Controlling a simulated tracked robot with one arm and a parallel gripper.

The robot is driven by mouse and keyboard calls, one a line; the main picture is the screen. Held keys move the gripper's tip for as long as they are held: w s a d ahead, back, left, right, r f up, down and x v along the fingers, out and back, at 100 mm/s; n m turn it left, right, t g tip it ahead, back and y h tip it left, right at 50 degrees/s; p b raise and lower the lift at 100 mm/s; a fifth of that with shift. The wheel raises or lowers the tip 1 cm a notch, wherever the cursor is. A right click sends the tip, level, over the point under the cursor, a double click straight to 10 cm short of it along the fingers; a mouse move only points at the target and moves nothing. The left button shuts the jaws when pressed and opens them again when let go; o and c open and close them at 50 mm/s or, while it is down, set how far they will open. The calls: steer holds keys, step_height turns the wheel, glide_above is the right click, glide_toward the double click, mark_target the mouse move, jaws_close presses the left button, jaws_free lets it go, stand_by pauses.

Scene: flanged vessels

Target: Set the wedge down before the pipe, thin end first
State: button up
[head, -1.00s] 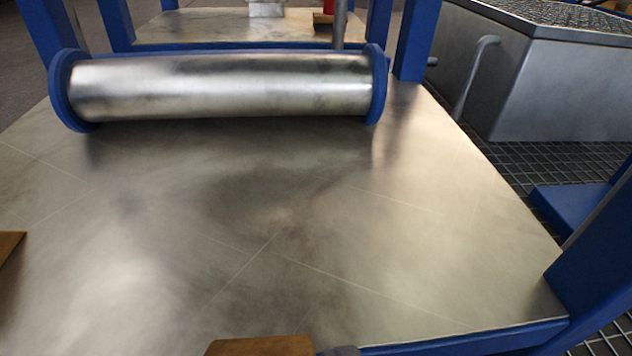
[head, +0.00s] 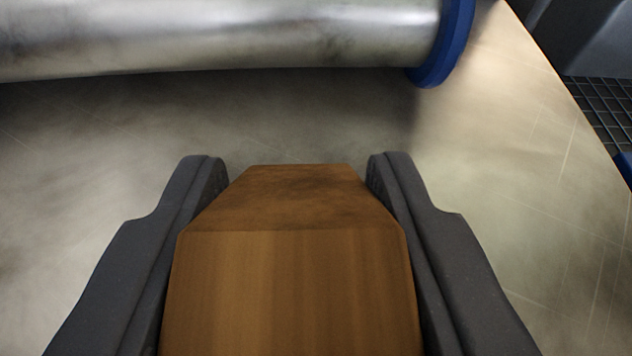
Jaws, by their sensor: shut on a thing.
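The wooden wedge (head: 290,285) is brown and fills the lower middle of the head view. My gripper (head: 297,175) is shut on it, with one dark finger along each side. The wedge's narrower-looking end points away from me, toward the pipe. The pipe (head: 220,35) is a shiny metal cylinder lying across the top of the view, with a blue flange (head: 447,40) at its right end. Its left end is out of view. A strip of bare table shows between wedge and pipe. I cannot tell whether the wedge touches the table.
The metal tabletop (head: 500,190) is clear on both sides of my gripper. Its right edge runs down the right side of the view. Dark floor grating (head: 603,105) lies beyond that edge.

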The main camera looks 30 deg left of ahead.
mark_target(304, 297)
steer(key=shift+d+f+b, duration=0.25)
steer(key=shift+f+b, duration=0.25)
steer(key=shift+f, duration=0.65)
steer(key=shift+s+a+f+b, duration=0.1)
steer(key=shift+a+f+b, duration=0.05)
steer(key=shift+f+b, duration=0.45)
steer(key=o, duration=1)
steer(key=shift+r, duration=0.1)
steer(key=p+v, duration=0.4)
steer(key=v, duration=0.7)
steer(key=shift+s+d+r, duration=0.1)
steer(key=shift+s+d, duration=0.1)
steer(key=shift+s, duration=0.25)
